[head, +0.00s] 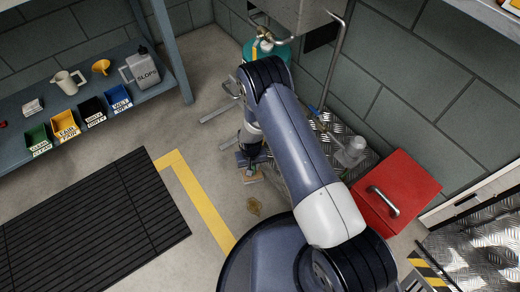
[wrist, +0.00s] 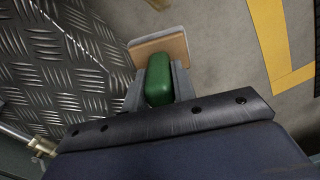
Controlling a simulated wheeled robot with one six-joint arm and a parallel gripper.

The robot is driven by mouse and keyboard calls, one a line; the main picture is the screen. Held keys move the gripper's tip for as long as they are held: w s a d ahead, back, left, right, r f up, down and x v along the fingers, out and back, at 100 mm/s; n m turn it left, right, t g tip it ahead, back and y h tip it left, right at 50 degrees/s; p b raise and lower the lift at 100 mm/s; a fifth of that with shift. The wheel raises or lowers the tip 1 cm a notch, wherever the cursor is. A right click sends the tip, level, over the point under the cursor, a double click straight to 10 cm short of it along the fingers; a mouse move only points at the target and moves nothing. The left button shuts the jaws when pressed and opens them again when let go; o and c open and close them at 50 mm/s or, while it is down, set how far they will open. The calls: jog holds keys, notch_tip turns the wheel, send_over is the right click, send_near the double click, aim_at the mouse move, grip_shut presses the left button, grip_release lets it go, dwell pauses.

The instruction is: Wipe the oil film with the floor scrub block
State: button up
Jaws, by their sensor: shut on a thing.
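My gripper (head: 249,164) is low near the floor and shut on the floor scrub block (head: 253,179). In the wrist view my gripper (wrist: 158,88) has one finger on each side of the block's green grip (wrist: 159,75). The block's tan body with a pale edge (wrist: 160,47) sticks out beyond the fingers. I cannot tell whether it touches the floor. A small brownish patch, which looks like the oil film (head: 254,206), lies on the concrete just below the block in the head view.
A yellow floor line (head: 200,200) and a black slatted mat (head: 95,225) lie to the left. A metal tread plate (wrist: 60,60) is close beside the gripper. A red box (head: 400,190) stands right. A shelf with coloured bins (head: 66,125) is upper left.

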aim_at(249, 183)
jog(key=s+f, duration=0.1)
jog(key=f, duration=0.1)
jog(key=s+a+f, duration=0.1)
jog(key=f, duration=0.1)
jog(key=shift+s+a, duration=0.15)
jog(key=shift+f+b, duration=1.65)
jog(key=shift+f, duration=1.6)
jog(key=shift+f+b, duration=1.15)
jog(key=shift+r, duration=0.1)
jog(key=s, duration=0.2)
jog(key=s+d+p, duration=0.1)
jog(key=s, duration=0.1)
jog(key=s+d, duration=0.1)
jog(key=s, duration=0.1)
jog(key=shift+s+d+p, duration=0.1)
jog(key=shift+s+p, duration=0.15)
jog(key=shift+p, duration=0.15)
jog(key=shift+s+d, duration=0.15)
jog(key=shift+s, duration=0.25)
